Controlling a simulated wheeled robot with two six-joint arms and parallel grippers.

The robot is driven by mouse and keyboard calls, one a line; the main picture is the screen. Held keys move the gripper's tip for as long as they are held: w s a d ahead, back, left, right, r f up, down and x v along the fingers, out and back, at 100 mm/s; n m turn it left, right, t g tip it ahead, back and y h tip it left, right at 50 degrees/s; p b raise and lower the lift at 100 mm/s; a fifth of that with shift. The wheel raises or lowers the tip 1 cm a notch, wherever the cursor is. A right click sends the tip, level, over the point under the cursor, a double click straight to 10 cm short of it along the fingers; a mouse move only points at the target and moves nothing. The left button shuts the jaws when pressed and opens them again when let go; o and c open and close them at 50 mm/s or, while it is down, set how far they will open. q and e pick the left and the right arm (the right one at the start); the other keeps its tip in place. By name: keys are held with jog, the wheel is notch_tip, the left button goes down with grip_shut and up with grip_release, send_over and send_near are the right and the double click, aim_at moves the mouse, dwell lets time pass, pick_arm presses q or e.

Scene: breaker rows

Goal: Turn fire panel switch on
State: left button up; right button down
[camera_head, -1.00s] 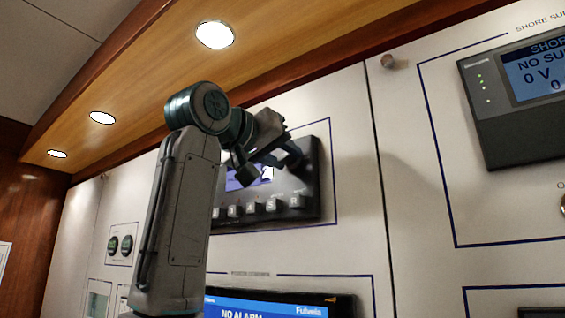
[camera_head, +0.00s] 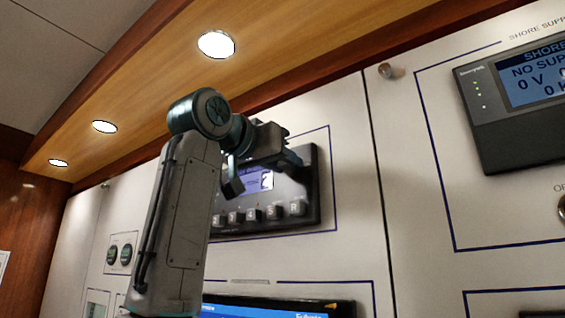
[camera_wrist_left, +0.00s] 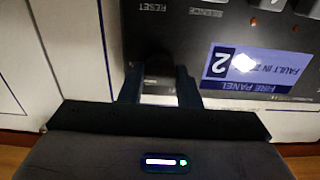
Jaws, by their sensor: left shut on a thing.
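The fire panel (camera_head: 312,195) is a dark box on the white wall, with a lit screen and a row of pale buttons below it. In the left wrist view the panel (camera_wrist_left: 205,38) appears upside down, and its screen (camera_wrist_left: 250,68) reads "FIRE PANEL", "FAULT" and "2". My left gripper (camera_head: 296,162) is at the panel's upper right, beside the screen. In the left wrist view its fingers (camera_wrist_left: 160,88) are shut on a dark piece, the fire panel switch (camera_wrist_left: 159,66), mostly hidden between them. The switch's setting cannot be made out. My right gripper is not in view.
Below is another lit display (camera_head: 270,306), partly cut off. A shore supply display (camera_head: 520,145) is at the right. The wall between the fire panel and the shore display is clear. A wooden ceiling strip with lamps runs above.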

pick_arm(q)
jog(key=o, duration=1)
jog(key=shift+c, duration=0.2)
jog(key=shift+s+a, duration=0.1)
jog(key=shift+s+a+f+b, duration=0.1)
jog(key=shift+s+a+b, duration=0.15)
jog(key=shift+b, duration=0.15)
jog(key=b+v, duration=0.4)
jog(key=v, duration=0.6)
jog(key=shift+d, duration=0.1)
